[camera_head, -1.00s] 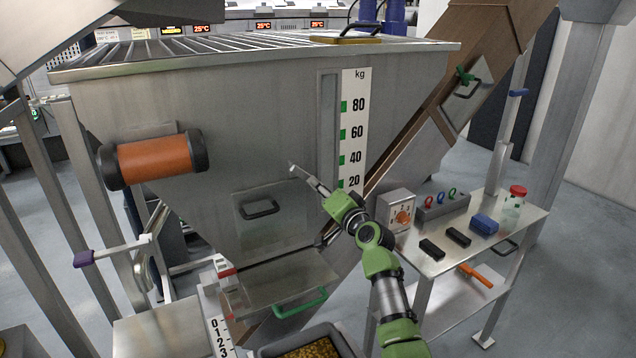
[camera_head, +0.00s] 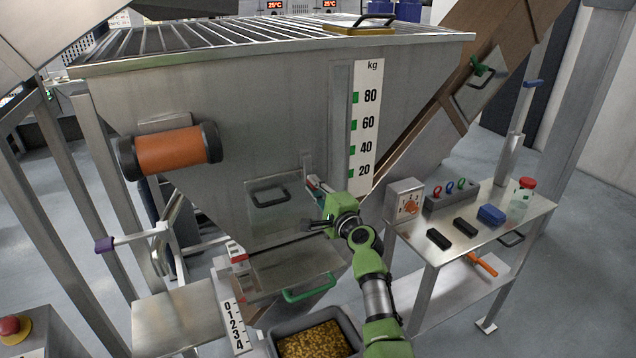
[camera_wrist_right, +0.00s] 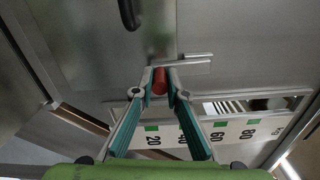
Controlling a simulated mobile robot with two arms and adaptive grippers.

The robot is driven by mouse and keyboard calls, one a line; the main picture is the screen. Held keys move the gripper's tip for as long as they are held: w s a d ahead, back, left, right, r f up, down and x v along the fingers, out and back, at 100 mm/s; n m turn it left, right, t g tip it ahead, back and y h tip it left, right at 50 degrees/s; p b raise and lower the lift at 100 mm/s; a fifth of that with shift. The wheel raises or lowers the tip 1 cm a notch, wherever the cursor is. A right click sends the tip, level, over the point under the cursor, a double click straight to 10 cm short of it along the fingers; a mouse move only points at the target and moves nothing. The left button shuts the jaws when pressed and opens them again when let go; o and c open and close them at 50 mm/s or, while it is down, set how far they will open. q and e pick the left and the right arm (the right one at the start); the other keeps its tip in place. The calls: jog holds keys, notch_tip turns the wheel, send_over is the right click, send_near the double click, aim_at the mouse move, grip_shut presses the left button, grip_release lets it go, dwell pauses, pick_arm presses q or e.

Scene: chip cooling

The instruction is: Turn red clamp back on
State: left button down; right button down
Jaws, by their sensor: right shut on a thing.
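The red clamp (camera_wrist_right: 160,80) shows in the right wrist view as a short red piece beside a metal bracket on the hopper wall. My right gripper (camera_wrist_right: 160,84) has its two fingertips closed around this red piece. In the head view a small part of the red clamp (camera_head: 313,182) shows at the hopper's lower right wall, near the gripper (camera_head: 320,192). The fingers partly hide the clamp there. The steel hopper (camera_head: 240,130) has a hatch with a black handle left of the clamp. My left gripper is not in view.
The kg scale (camera_head: 363,130) is right of the clamp. A drawer with a green handle (camera_head: 308,288) and a bin of yellow-brown pieces (camera_head: 312,341) are below. A side table (camera_head: 462,257) with a control box (camera_head: 405,203) stands close to my right arm.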

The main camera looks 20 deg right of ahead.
jog(key=shift+a+m, duration=0.2)
jog(key=shift+m, duration=0.1)
dwell(0.4)
jog(key=c, duration=2)
grip_release()
jog(key=s, duration=1.2)
jog(key=shift+d, duration=0.15)
